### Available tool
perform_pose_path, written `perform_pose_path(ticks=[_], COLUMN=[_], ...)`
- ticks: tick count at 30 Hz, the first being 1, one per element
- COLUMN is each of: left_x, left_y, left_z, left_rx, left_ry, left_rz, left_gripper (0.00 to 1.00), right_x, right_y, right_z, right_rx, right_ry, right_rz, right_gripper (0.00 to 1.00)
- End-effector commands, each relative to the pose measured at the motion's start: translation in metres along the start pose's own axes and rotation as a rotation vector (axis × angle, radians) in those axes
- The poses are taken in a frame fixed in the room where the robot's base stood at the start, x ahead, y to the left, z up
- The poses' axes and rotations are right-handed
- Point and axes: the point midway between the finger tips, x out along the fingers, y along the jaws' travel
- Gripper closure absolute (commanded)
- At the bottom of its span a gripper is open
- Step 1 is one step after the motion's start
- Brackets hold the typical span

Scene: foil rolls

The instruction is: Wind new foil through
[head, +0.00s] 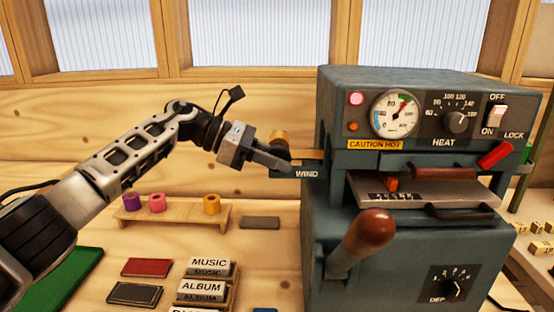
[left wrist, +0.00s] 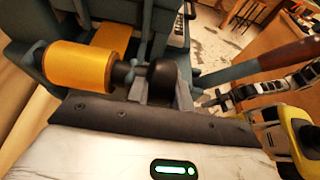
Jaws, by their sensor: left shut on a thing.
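The grey-blue stamping machine (head: 410,230) stands at the right of the head view. A gold foil roll (head: 279,138) sits at its left side by the WIND label (head: 307,174), partly hidden by my left gripper (head: 288,167). In the left wrist view the gold roll (left wrist: 82,68) lies sideways on a dark spindle. A rounded black knob (left wrist: 170,76) is at the spindle's end. My left gripper is shut on the knob; the exact finger contact is partly hidden. A gold strip (head: 307,154) runs from the roll toward the machine. My right gripper does not show in the head view.
A wooden rack (head: 172,212) holds purple, pink and gold rolls on the bench. MUSIC and ALBUM type blocks (head: 202,289) and dark and red pads lie in front. The machine's brown-knobbed lever (head: 372,231) sticks out forward. A CAUTION HOT label (head: 374,145) is on its front.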

Motion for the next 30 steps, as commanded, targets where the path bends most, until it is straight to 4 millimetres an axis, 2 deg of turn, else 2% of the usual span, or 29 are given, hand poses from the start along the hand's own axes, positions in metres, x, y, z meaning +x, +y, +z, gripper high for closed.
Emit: perform_pose_path(ticks=[4, 12, 28, 29, 30], left_x=[-0.0018, -0.0013, -0.001, -0.001, -0.001], left_y=[0.0005, 0.0003, 0.0004, 0.0004, 0.0004], left_z=[0.0038, 0.0029, 0.0023, 0.0023, 0.0022], left_rx=[0.002, 0.001, 0.001, 0.001, 0.001], left_ry=[0.092, 0.192, 0.215, 0.215, 0.215], left_rz=[0.002, 0.001, 0.002, 0.002, 0.001], left_gripper=[1.0, 1.0, 1.0, 0.7, 0.59], right_x=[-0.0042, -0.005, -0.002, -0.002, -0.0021], right_y=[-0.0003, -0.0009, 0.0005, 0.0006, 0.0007], right_z=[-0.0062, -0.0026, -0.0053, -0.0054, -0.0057], right_rx=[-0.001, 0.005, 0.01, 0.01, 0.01], right_ry=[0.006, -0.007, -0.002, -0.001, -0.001], right_rz=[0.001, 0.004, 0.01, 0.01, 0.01], right_gripper=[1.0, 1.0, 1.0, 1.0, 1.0])
